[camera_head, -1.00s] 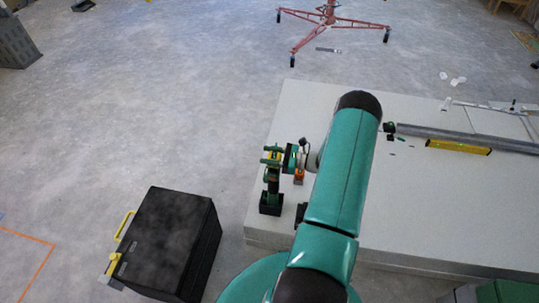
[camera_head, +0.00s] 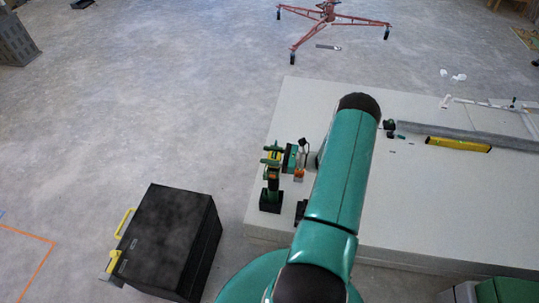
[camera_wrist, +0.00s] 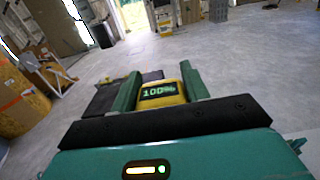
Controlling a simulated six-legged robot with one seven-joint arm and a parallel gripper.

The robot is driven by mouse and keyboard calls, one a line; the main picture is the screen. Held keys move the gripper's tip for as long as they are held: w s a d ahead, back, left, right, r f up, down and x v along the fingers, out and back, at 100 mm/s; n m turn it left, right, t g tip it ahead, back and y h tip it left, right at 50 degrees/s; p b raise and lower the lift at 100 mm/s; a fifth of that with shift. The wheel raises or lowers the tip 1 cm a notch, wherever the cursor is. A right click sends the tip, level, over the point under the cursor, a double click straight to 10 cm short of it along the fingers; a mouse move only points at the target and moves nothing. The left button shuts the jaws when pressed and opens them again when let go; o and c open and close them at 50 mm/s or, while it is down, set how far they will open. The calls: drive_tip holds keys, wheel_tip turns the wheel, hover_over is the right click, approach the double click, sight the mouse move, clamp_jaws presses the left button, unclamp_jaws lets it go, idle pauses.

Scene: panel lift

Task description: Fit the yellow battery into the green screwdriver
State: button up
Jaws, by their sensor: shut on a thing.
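The yellow battery (camera_wrist: 163,95) shows a green "100%" display in the wrist view. It sits between the green fingers of my gripper (camera_wrist: 162,92), which is shut on it. In the head view my gripper (camera_head: 273,155) reaches left from behind my arm, and the battery is a small yellow patch between its fingers. The green screwdriver (camera_head: 271,185) stands upright on a black base near the left edge of the white panel stack. The battery appears right at the screwdriver's upper end; I cannot tell whether they touch. I cannot make out the screwdriver in the wrist view.
A black toolbox (camera_head: 170,240) with a yellow handle stands on the floor left of the white panel stack (camera_head: 430,205). A yellow level (camera_head: 458,144) lies at the right. A small orange item (camera_head: 298,175) is beside the screwdriver. A red tripod base (camera_head: 333,22) stands behind.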

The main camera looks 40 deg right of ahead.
drive_tip(key=shift+f, duration=0.75)
idle(0.5)
drive_tip(key=o, duration=1.2)
drive_tip(key=shift+c, duration=0.2)
drive_tip(key=v, duration=1.3)
drive_tip(key=shift+s+d, duration=0.2)
drive_tip(key=shift+s, duration=0.15)
drive_tip(key=shift+s, duration=0.1)
